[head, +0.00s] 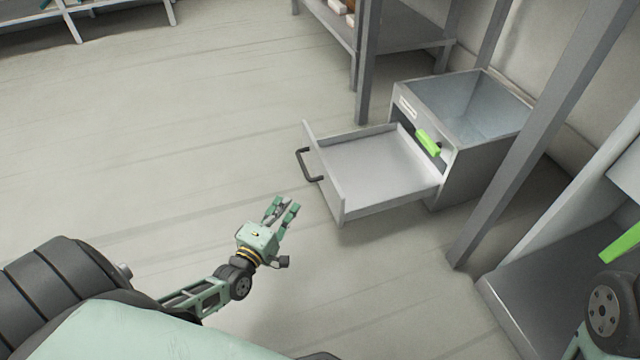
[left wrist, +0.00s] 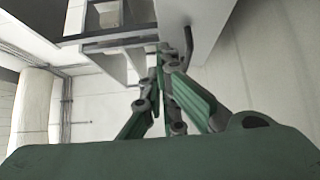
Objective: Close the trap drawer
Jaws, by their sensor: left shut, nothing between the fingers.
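The trap drawer (head: 375,165) is grey, shallow and pulled far out of its grey box cabinet (head: 478,150), toward the left. Its inside looks empty. A dark handle (head: 308,165) is on its front panel (head: 323,175). My left gripper (head: 282,206) is shut and empty, in front of the drawer and to the lower left of the front panel, apart from it. In the left wrist view the fingers (left wrist: 160,68) point toward the drawer, with the handle (left wrist: 187,47) just beyond them. My right gripper is not in view.
A bright green piece (head: 428,143) is on the cabinet front above the drawer. The cabinet top is an open bin. A grey post (head: 540,130) stands right of it, and a shelf rack (head: 400,38) stands behind. The floor left of the drawer is clear.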

